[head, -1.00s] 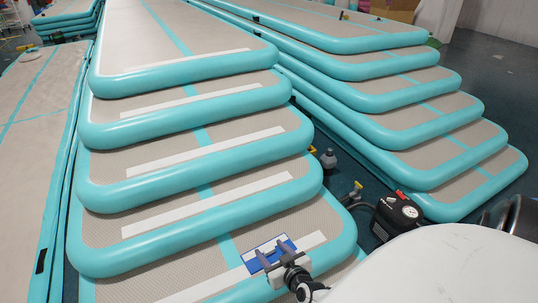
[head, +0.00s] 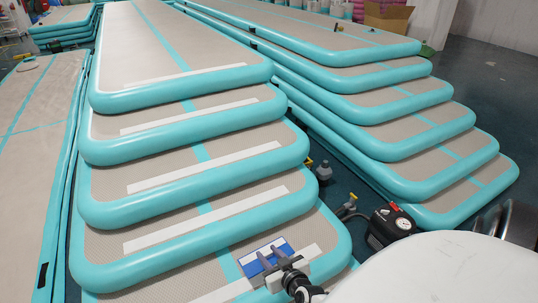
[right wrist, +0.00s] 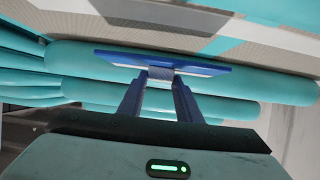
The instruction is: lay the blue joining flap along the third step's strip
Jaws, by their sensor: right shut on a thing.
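The blue joining flap (head: 250,267), blue with a pale panel, is at the lower middle of the head view, over the white strip (head: 303,258) on the lowest visible step. It also shows in the right wrist view (right wrist: 110,60), tilted across the fingertips. My right gripper (head: 272,259) is shut on its near edge, as the right wrist view (right wrist: 160,73) shows. I cannot tell whether the flap touches the step. The middle step's white strip (head: 205,167) lies bare, farther up the stack. My left gripper is not in view.
A second stack of turquoise-edged tracks (head: 440,195) stands to the right. In the gap are a black pump (head: 388,226) and a grey-capped bottle (head: 323,170). A white rounded surface (head: 440,270) fills the lower right. A flat track (head: 35,150) lies left.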

